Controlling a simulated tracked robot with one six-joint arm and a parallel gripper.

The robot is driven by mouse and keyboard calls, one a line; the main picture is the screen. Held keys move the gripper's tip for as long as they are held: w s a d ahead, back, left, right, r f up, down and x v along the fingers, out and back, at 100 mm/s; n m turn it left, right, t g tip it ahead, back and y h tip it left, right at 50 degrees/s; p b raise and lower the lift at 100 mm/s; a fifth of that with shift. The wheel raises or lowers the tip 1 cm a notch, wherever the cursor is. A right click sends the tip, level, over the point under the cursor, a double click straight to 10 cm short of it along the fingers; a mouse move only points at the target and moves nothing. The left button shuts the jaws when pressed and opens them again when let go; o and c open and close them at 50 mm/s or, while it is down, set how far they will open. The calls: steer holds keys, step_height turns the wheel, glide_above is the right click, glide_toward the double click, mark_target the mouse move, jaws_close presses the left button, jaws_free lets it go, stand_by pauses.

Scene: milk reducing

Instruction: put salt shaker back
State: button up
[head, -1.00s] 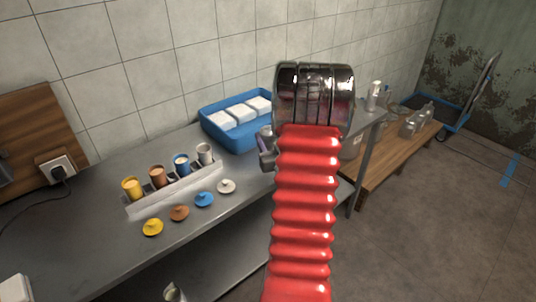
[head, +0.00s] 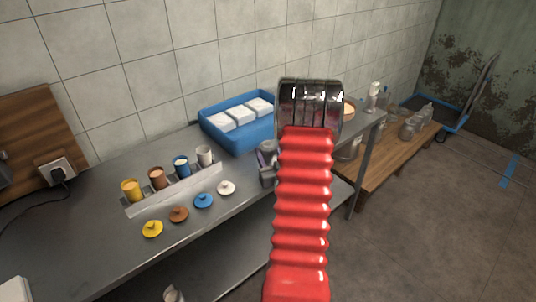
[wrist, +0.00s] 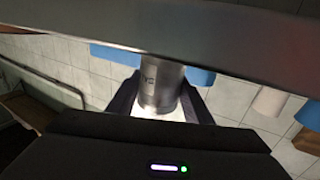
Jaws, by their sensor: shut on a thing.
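A grey metallic cylinder with lettering, which appears to be the salt shaker (wrist: 160,88), sits between the two dark fingers of my gripper (wrist: 160,103) in the wrist view. The gripper is shut on it. A metal edge crosses in front of its upper part in that view. In the head view, my red arm hides most of the gripper; only grey parts show at the arm's left side, above the worktop (head: 95,235). I cannot tell there whether the shaker touches the worktop.
A blue tray (head: 240,142) with white blocks stands at the back. A pale rack (head: 175,192) holds yellow, brown, blue and white cups, with matching lids in front. A bowl (head: 348,108) is partly hidden right of my arm.

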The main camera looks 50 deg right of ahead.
steer(key=shift+f, duration=0.25)
steer(key=o, duration=1.2)
steer(key=v, duration=1.2)
steer(key=shift+r, duration=0.15)
